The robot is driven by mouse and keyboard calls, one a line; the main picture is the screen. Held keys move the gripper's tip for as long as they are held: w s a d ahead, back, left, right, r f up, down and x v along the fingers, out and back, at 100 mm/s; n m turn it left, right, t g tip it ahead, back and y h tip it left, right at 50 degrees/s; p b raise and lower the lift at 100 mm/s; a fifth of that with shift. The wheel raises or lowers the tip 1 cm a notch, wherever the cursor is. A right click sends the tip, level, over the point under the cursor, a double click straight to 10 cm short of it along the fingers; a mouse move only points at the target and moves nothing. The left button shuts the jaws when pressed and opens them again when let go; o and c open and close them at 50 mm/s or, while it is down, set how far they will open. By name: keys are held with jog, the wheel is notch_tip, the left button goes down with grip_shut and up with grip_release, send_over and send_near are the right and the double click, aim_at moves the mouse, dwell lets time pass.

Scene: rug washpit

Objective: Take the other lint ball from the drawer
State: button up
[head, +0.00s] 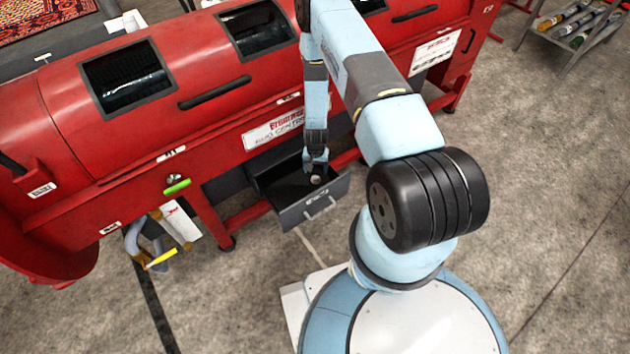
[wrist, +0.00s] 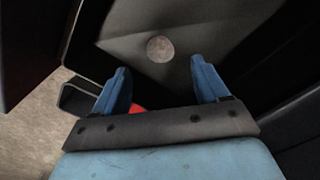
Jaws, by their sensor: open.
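The drawer (head: 292,214) is pulled out from under the red machine, with a grey front and a light handle. A round grey lint ball (wrist: 160,49) lies on the dark drawer floor in the wrist view. It also shows as a small pale spot below my gripper in the head view (head: 316,180). My gripper (head: 316,165) points down into the drawer. In the wrist view my gripper (wrist: 161,82) is open, its blue fingers apart with nothing between them. The ball lies just beyond the fingertips, roughly between their lines. Part of the drawer's inside is hidden by my arm.
The red machine (head: 225,130) runs behind and above the drawer. A green-handled valve (head: 177,187) and a yellow-handled pipe (head: 160,259) stick out to its left. A rack with bottles (head: 575,25) stands at the far right. Concrete floor at right is clear.

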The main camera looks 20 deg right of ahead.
aim_at(316, 177)
jog(key=shift+w+d+f, duration=0.1)
jog(key=shift+w+f, duration=0.05)
jog(key=shift+f, duration=3.35)
jog(key=shift+c, duration=0.3)
jog(key=c, duration=1.1)
